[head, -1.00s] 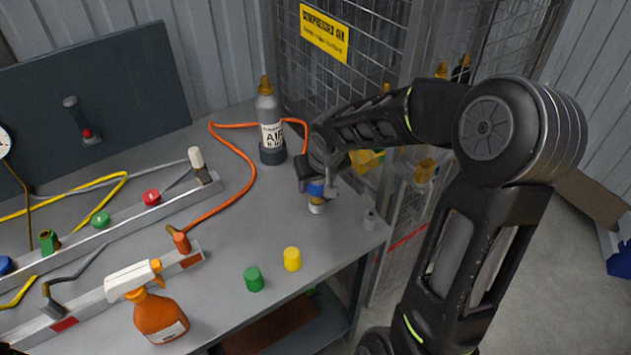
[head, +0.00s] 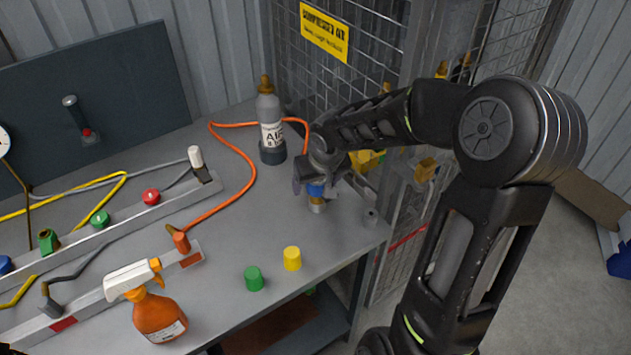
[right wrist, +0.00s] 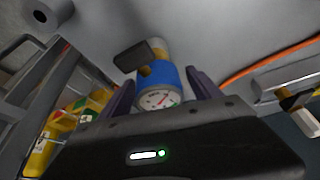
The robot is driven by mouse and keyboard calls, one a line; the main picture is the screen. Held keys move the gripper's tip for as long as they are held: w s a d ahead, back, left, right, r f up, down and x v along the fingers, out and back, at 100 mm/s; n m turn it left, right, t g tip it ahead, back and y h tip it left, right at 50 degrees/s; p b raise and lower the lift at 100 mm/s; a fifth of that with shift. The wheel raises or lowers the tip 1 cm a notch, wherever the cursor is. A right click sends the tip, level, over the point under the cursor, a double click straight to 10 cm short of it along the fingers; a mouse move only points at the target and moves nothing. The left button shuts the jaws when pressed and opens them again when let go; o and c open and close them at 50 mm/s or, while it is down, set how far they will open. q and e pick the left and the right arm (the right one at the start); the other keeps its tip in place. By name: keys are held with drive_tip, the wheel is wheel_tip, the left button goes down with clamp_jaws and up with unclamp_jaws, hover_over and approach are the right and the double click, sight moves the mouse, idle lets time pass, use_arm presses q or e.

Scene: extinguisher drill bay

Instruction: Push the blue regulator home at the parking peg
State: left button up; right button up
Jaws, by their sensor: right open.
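The blue regulator (head: 316,190) stands upright near the table's right end, with a brass part under it. A short pale peg (head: 317,210) shows just below the brass; whether the regulator is fully seated on it cannot be told. My right gripper (head: 338,183) is open above and around the regulator. In the right wrist view the blue regulator (right wrist: 158,77) and its white gauge (right wrist: 157,98) sit between the two spread fingers, with visible gaps. My left gripper is not in view.
Yellow (head: 292,258) and green (head: 253,278) caps stand in front. A grey air bottle (head: 270,125) with an orange hose (head: 247,165) stands behind. A spray bottle (head: 158,315) is at front left. A mesh cage (head: 365,80) stands behind my arm.

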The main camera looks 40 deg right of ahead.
drive_tip(key=v, duration=0.8)
idle(0.4)
